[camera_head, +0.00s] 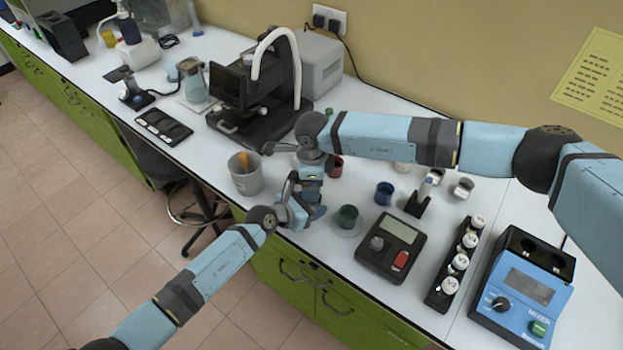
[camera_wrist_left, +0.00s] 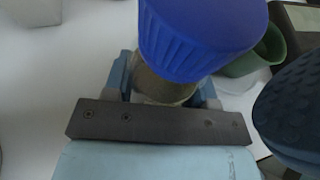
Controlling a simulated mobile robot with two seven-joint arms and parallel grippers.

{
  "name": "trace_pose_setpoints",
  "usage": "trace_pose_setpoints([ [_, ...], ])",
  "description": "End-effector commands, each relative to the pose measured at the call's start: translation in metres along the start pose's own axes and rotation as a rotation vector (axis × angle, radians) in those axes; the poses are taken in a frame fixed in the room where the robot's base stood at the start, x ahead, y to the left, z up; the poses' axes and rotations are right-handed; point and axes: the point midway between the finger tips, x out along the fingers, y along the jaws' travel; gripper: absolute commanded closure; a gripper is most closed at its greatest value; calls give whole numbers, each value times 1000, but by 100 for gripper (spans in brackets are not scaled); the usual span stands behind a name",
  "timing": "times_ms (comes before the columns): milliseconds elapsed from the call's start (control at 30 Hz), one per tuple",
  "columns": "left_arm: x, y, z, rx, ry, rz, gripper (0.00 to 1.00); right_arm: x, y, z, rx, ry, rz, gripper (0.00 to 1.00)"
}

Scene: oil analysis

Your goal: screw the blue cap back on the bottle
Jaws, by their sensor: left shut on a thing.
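A blue ribbed cap (camera_wrist_left: 200,35) fills the top middle of the left wrist view. Below it shows the brownish, partly clear neck of a bottle (camera_wrist_left: 165,88), between the fingers of my left gripper (camera_wrist_left: 162,98). That gripper is shut on the bottle; in the head view the left gripper (camera_head: 303,198) is over the front edge of the bench, and the bottle is mostly hidden there. Cap and neck overlap; I cannot tell whether the cap is seated.
A grey beaker (camera_head: 246,183) with an orange item stands left of the grippers. Red (camera_head: 335,168), blue (camera_head: 384,193) and green (camera_head: 347,217) cups stand to the right. A dark meter (camera_head: 391,247) and a rack of white-capped vials (camera_head: 437,299) are farther right. A black microscope stands behind.

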Motion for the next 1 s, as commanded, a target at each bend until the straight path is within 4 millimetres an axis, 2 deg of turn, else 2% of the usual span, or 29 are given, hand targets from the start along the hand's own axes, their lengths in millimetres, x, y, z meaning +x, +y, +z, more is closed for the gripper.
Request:
trace_pose_setpoints([
  [33, 3, -4, 21, 22, -38, -4, 100, 33, 11, -17, 10, 44, 27, 22],
  [267, 3, -4, 21, 22, -38, -4, 100, 31, 11, -17, 10, 43, 27, 22],
  [367, 3, -4, 21, 22, -38, -4, 100, 24, 10, -17, 10, 42, 25, 22],
  [567, 2, -2, 21, 17, -39, -1, 100, -14, 8, -14, 7, 32, 17, 22],
  [800, 1, -2, 17, 14, -30, -2, 100, -77, 6, -6, 4, 13, 3, 22],
  [1000, 0, -2, 15, 13, -26, -3, 100, -110, 5, -3, 2, 4, -4, 22],
])
